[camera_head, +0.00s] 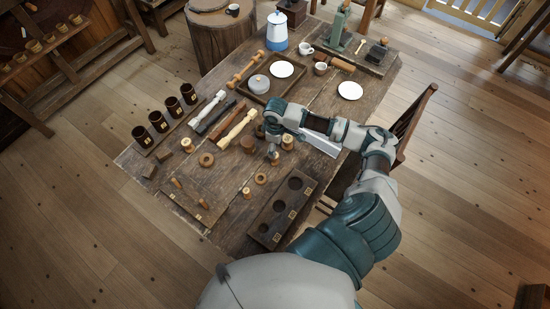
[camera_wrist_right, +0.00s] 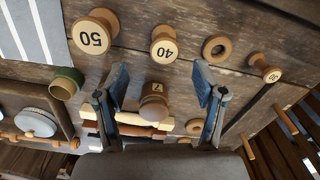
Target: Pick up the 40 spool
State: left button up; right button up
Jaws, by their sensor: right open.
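The 40 spool (camera_wrist_right: 164,44) is a light wooden spool with "40" on its pale top, standing on the table in the right wrist view. My right gripper (camera_wrist_right: 160,74) is open and empty. In that view the spool lies just beyond the fingertips, roughly in line with the gap, and is not gripped. In the head view my right gripper (camera_head: 273,153) is low over the spool row and largely hides the 40 spool. The 50 spool (camera_wrist_right: 93,34) stands to its left in the wrist view. My left gripper is not in view.
A wooden ring (camera_wrist_right: 216,48) and a smaller numbered spool (camera_wrist_right: 265,67) continue the row. A dark block with round holes (camera_head: 262,228) lies at the table's near right. Dark mugs (camera_head: 142,136) stand at left.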

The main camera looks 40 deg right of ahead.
jog(key=f, duration=0.2)
jog(key=a+f, duration=0.1)
jog(key=f, duration=0.2)
jog(key=shift+a+f, duration=0.1)
jog(key=shift+f, duration=0.05)
jog(key=f, duration=0.4)
jog(key=shift+d+b, duration=0.25)
jog(key=shift+b, duration=0.1)
jog(key=shift+d+f, duration=0.2)
jog(key=shift+f, duration=0.2)
jog(key=shift+a+r, duration=0.15)
jog(key=shift+a, duration=0.15)
jog(key=c, duration=1.1)
